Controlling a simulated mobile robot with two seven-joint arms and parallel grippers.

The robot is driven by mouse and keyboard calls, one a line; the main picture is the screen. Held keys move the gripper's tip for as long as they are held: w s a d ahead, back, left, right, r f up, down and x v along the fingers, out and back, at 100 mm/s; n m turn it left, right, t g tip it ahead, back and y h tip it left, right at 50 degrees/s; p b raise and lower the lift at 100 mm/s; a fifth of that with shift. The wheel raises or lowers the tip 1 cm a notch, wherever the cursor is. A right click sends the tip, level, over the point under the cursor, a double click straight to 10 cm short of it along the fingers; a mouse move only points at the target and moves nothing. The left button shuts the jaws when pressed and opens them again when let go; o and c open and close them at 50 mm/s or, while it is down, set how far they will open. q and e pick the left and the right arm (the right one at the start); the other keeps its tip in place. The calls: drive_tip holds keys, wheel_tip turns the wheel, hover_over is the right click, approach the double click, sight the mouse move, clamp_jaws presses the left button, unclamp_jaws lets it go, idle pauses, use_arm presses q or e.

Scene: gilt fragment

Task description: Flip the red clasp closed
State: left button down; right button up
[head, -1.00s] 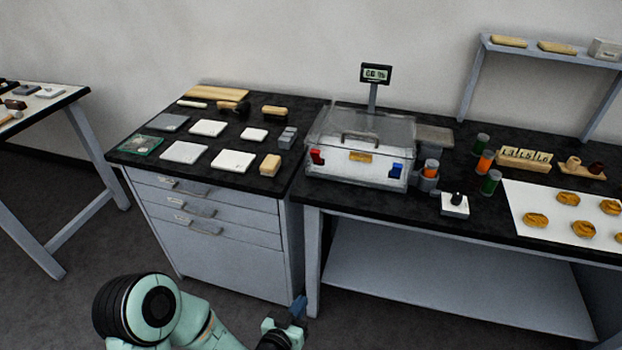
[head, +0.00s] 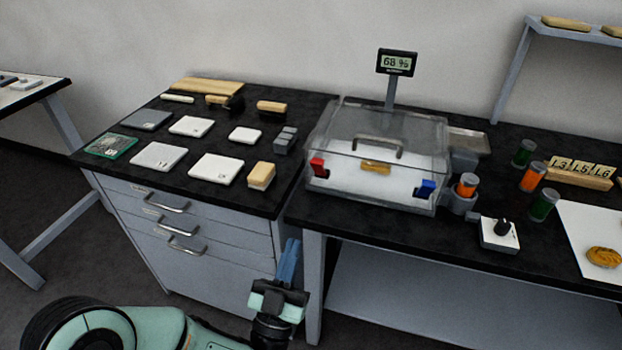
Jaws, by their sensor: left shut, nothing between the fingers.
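The red clasp (head: 318,167) is on the front left of a clear lidded box (head: 345,190) on the dark bench. A dark part shows just below it. I cannot tell from this view whether it is latched. A blue clasp (head: 425,190) is on the front right of the same box. The lid has a grey handle, and a gilt fragment (head: 376,167) lies inside on a white base. My left gripper (head: 291,248) is shut and empty, in front of the benches, below and left of the red clasp and apart from it. My right gripper is out of view.
A display (head: 397,63) reading 68 % stands behind the box. A knob unit (head: 500,234) and several jars are to its right. White tiles and small blocks cover the drawer bench (head: 205,205) at left. The bench strip before the box is clear.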

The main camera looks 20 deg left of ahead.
use_arm(q)
approach(315, 161)
drive_tip(key=x, duration=0.3)
drive_tip(key=p+x, duration=0.1)
drive_tip(key=x, duration=0.2)
drive_tip(key=shift+w+f, duration=0.2)
drive_tip(key=shift+w, duration=0.1)
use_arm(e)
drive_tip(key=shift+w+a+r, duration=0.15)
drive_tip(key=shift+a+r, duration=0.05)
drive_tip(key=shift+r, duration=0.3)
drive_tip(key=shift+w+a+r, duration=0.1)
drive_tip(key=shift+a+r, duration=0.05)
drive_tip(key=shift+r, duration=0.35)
